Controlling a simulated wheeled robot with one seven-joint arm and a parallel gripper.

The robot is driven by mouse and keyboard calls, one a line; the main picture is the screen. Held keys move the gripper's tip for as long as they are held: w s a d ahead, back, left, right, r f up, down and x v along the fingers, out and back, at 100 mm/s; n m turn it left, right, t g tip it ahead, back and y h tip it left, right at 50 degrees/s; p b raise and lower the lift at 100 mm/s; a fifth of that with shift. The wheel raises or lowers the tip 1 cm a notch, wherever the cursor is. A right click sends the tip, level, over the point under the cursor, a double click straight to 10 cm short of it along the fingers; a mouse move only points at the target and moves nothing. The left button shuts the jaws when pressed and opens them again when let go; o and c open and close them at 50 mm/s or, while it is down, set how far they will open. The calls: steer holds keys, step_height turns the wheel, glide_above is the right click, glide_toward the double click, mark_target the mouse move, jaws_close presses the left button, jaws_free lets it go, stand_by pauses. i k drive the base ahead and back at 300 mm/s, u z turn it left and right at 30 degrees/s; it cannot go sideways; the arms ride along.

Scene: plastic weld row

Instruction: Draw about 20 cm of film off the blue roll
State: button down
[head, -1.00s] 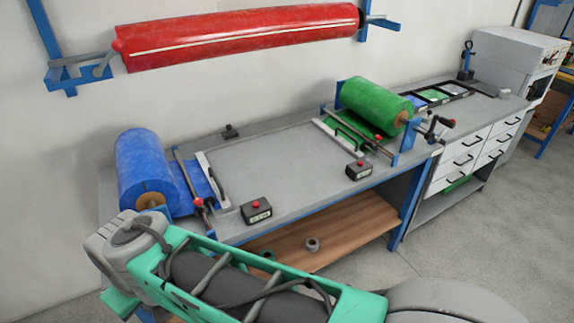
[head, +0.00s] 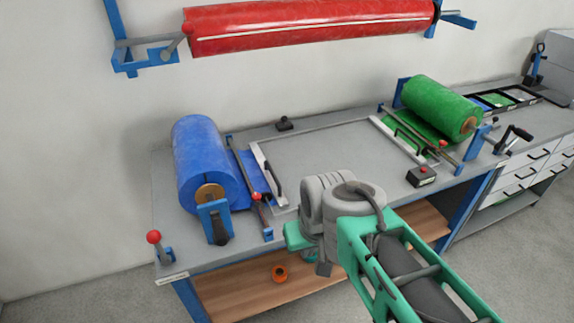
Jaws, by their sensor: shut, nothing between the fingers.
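The blue roll (head: 196,160) lies in a stand at the left end of the grey bench. A short flat piece of blue film (head: 243,172) comes out of its right side, under a dark bar with a red knob (head: 256,196). A pale bar with a black handle (head: 269,178) lies along the film's right edge; whether it holds the film I cannot tell. My arm crosses the front right, and its grey joint hides part of the bench front. My gripper's fingers do not show.
A red-knobbed lever (head: 155,238) stands at the front left corner. A button box (head: 421,176) sits near the front edge. A red roll (head: 310,24) hangs on the wall above.

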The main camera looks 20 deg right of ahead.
mark_target(274, 183)
steer(key=z, duration=0.05)
steer(key=k, duration=0.6)
steer(key=u, duration=0.8)
steer(key=i, duration=1)
steer(key=u, duration=0.05)
